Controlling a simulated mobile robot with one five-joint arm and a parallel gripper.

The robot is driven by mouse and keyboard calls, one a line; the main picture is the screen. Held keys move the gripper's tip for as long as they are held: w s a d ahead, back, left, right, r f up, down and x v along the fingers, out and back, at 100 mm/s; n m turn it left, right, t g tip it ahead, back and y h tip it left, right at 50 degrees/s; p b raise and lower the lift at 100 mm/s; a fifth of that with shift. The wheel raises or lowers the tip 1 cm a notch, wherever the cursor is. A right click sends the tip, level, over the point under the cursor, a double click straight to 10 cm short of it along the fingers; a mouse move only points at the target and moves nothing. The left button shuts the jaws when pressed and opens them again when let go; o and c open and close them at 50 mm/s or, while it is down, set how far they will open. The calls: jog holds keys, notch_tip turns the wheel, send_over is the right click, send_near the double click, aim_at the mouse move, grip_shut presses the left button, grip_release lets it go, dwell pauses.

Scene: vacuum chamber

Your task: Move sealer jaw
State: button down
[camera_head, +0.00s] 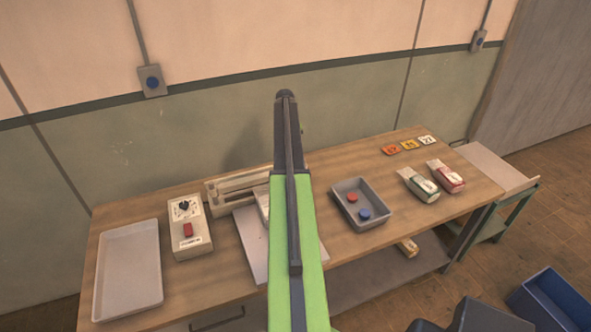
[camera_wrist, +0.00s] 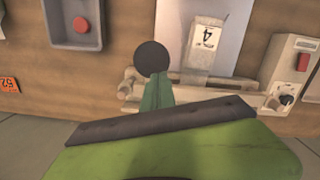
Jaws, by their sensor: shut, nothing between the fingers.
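The sealer (camera_head: 235,185) is a long pale bar unit near the back edge of the bench. Its right part is hidden behind my arm. In the wrist view the sealer (camera_wrist: 215,83) lies crosswise, seen from the wall side. Which of its bars is the jaw, and how far it is raised, I cannot tell. My gripper (camera_head: 286,98) shows as the dark end of my green arm, shut and empty, overlapping the wall in the picture. In the wrist view a round black end (camera_wrist: 151,58) on a green stem overlaps the sealer; contact is unclear.
A pale pouch (camera_wrist: 205,45) marked 4 lies by the sealer on a grey plate (camera_head: 252,245). A control box (camera_head: 187,228) with a red button and an empty tray (camera_head: 130,232) stand left. A grey bin (camera_head: 345,207) holds red and blue discs. Two packs (camera_head: 418,187) (camera_head: 446,177) lie right.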

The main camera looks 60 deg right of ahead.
jog(key=shift+s+d+r, duration=0.15)
jog(key=shift+s+d, duration=0.35)
jog(key=shift+d, duration=0.2)
jog(key=f+b, duration=0.7)
jog(key=shift+s+a, duration=0.15)
jog(key=shift+s, duration=0.2)
